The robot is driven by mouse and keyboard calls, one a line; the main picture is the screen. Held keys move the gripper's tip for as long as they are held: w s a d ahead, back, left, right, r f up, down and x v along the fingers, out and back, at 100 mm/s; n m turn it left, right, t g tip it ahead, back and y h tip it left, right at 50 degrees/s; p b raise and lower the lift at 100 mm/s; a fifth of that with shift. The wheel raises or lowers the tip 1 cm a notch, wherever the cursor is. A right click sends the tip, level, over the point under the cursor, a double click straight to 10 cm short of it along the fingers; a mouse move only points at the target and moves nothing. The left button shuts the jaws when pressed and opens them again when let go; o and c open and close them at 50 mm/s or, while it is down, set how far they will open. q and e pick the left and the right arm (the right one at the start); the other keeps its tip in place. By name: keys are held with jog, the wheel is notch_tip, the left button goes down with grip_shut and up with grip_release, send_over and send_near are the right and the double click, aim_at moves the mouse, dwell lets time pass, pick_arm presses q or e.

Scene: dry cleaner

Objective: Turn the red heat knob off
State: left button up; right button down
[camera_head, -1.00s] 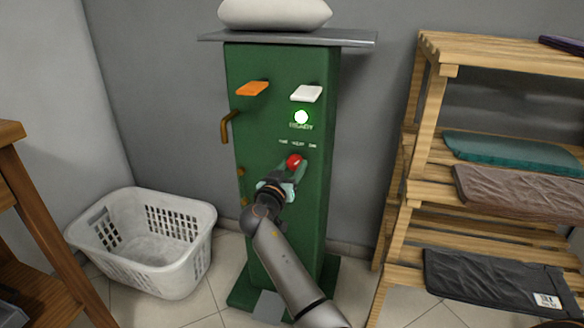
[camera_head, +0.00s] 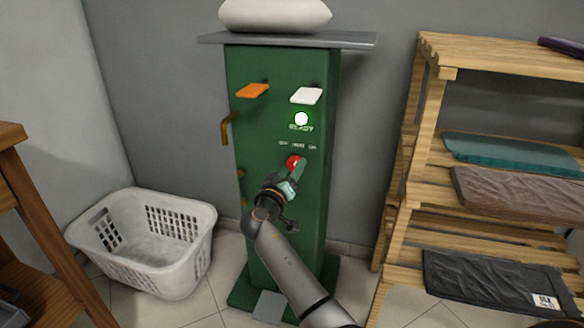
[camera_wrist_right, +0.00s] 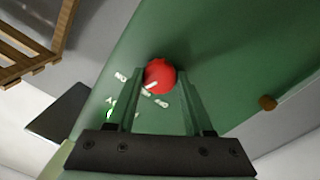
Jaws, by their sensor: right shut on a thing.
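The red heat knob (camera_head: 293,162) sits on the front of the green press cabinet (camera_head: 262,135), below small white labels and the lit white-green ready light (camera_head: 301,119). My right gripper (camera_head: 297,167) reaches up from below and is shut on the knob. In the right wrist view the red knob (camera_wrist_right: 160,76) sits between the tips of my right gripper's fingers (camera_wrist_right: 162,84), with a pale pointer mark on its face and white labels beside it. The label words are too small to read surely. My left gripper is not in view.
An orange paddle (camera_head: 252,90) and a white paddle (camera_head: 306,95) stick out above the knob. A brass handle (camera_head: 227,128) is on the cabinet's left side. A white laundry basket (camera_head: 150,245) stands left; a wooden shelf (camera_head: 430,75) with folded cloths stands right.

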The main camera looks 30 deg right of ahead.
jog(key=n+p, duration=0.1)
jog(key=n, duration=0.2)
jog(key=shift+r, duration=0.2)
jog(key=n+p, duration=0.1)
jog(key=n, duration=0.2)
jog(key=shift+d+n+t+p, duration=0.1)
jog(key=shift+n+t+p, duration=0.2)
jog(key=shift+n+p, duration=0.1)
jog(key=n+p, duration=0.2)
jog(key=n, duration=0.2)
jog(key=shift+n, duration=0.3)
pick_arm(q)
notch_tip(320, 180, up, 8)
jog(key=p, duration=0.1)
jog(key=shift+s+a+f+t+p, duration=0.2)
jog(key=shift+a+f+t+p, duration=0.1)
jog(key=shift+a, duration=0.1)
pick_arm(e)
jog(key=shift+n, duration=1.2)
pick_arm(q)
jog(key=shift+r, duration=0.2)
pick_arm(e)
jog(key=shift+f+n, duration=0.1)
jog(key=shift+n, duration=0.2)
jog(key=shift+c, duration=1.4)
grip_release()
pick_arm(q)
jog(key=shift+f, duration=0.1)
pick_arm(e)
jog(key=shift+s, duration=0.1)
